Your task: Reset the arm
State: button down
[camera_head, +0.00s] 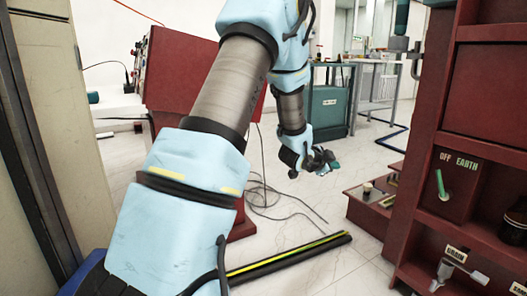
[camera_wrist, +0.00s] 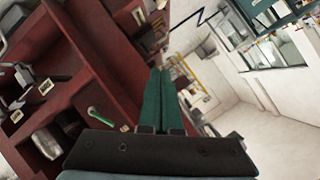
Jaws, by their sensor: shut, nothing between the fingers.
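My arm fills the middle of the head view, light blue and grey, raised and bent over at the top. My gripper (camera_head: 327,162) hangs at its end, in front of the red cabinet and apart from it. In the wrist view my gripper (camera_wrist: 160,75) shows two green fingers lying side by side, shut with nothing between them.
A red cabinet (camera_head: 485,125) with an OFF/EARTH panel and green switch handle (camera_head: 440,185) stands at right. A drain valve (camera_head: 445,273) sticks out below it. A red cabinet (camera_head: 175,70) stands behind my arm. A black-yellow strip (camera_head: 290,257) and cables (camera_head: 270,205) lie on the floor.

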jog(key=s+a+n+y, duration=0.3)
jog(key=a+n+y, duration=0.25)
jog(key=a, duration=0.75)
jog(key=s+a+n+g+y, duration=0.2)
jog(key=s+a+n+g, duration=0.3)
jog(key=s+a, duration=0.4)
jog(key=s+a+n+g+y, duration=0.2)
jog(key=s+a+n, duration=0.5)
jog(key=s, duration=0.5)
notch_tip(320, 180, up, 37)
jog(key=s+a+p, duration=0.1)
jog(key=p, duration=3.7)
jog(key=shift+s+g, duration=0.25)
jog(key=shift+g, duration=0.05)
